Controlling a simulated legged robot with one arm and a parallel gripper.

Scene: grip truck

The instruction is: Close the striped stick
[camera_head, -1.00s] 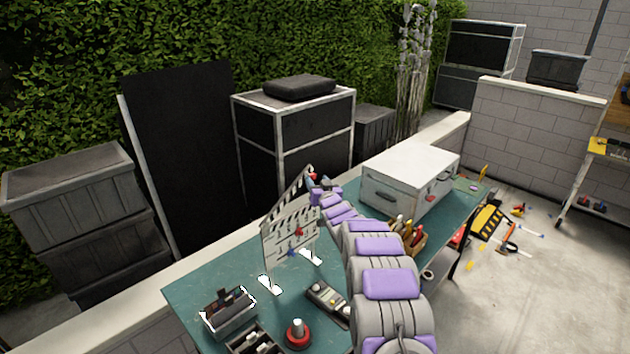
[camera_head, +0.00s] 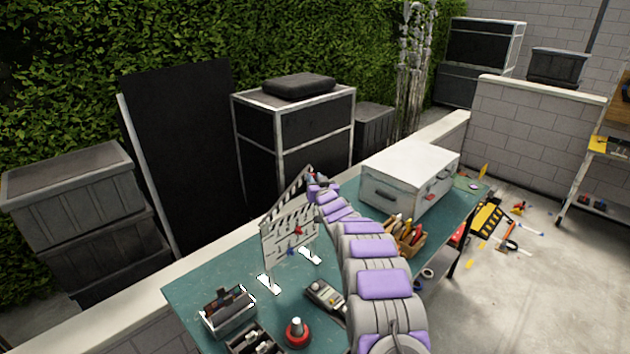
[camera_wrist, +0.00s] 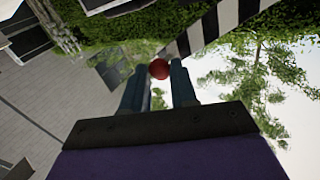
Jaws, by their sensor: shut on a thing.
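A white clapperboard (camera_head: 288,238) stands upright on the green table, on white feet. Its black-and-white striped stick (camera_head: 290,193) is raised, slanting up to the right from the board's left end, with an open wedge between stick and board. My gripper (camera_wrist: 159,78) is at the stick's upper right end, its fingers shut on a small red knob (camera_wrist: 159,69). The striped stick also shows just beyond the fingertips in the wrist view (camera_wrist: 215,27). My gripper is small and partly hidden by my arm in the head view.
The green table (camera_head: 200,277) holds a grey tool caddy (camera_head: 228,313), a red-based object (camera_head: 298,333) and a handheld device (camera_head: 325,297) in front of the board. A white case (camera_head: 405,178) and a wooden tool box (camera_head: 408,236) stand to the right.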

